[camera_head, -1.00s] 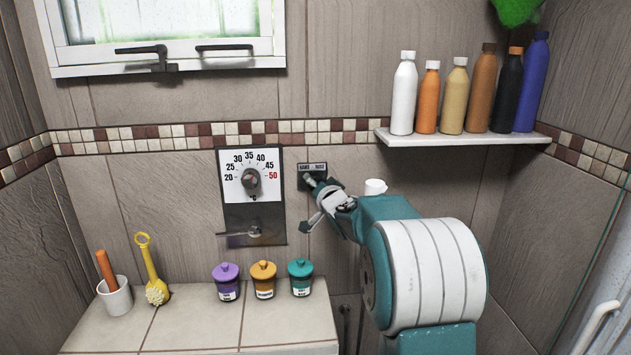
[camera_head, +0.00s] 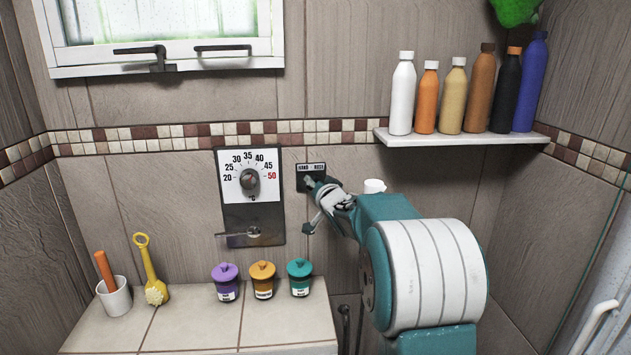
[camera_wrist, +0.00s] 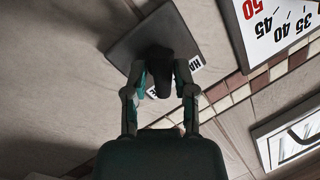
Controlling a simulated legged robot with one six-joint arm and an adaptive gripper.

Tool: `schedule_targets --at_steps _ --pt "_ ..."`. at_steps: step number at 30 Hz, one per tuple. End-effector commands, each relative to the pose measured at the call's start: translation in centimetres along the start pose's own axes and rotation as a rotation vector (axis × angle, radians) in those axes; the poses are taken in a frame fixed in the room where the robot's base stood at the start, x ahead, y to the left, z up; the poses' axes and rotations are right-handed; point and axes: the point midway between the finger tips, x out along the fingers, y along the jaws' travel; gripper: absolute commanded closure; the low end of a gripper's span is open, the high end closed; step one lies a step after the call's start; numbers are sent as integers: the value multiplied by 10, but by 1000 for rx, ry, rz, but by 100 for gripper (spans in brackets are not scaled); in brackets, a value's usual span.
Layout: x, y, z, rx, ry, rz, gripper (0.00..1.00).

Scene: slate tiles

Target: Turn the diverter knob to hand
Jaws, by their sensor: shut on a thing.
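The diverter is a dark square plate (camera_head: 303,170) on the tiled wall, right of the temperature dial, with a white-lettered label along its top. In the wrist view the plate (camera_wrist: 133,42) is seen tilted, and its dark knob (camera_wrist: 158,66) stands out from it. My gripper (camera_wrist: 160,88) is shut on the knob, one finger on each side. In the head view my gripper (camera_head: 318,190) reaches the plate from the lower right and hides most of the knob. The label is partly covered by the knob in the wrist view, so the knob's exact setting is unclear.
A temperature dial (camera_head: 250,180) is mounted just left, with a small lever (camera_head: 240,233) below it. Purple (camera_head: 226,282), orange (camera_head: 262,280) and teal (camera_head: 299,278) jars stand on the tiled ledge (camera_head: 190,327). A shelf (camera_head: 460,138) with several bottles is upper right.

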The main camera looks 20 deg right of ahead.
Motion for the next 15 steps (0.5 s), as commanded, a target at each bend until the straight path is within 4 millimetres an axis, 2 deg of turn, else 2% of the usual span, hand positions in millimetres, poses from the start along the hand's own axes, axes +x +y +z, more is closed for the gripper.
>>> schedule_targets --at_steps 15 --pt "1 -8 -2 -457 -86 66 100"
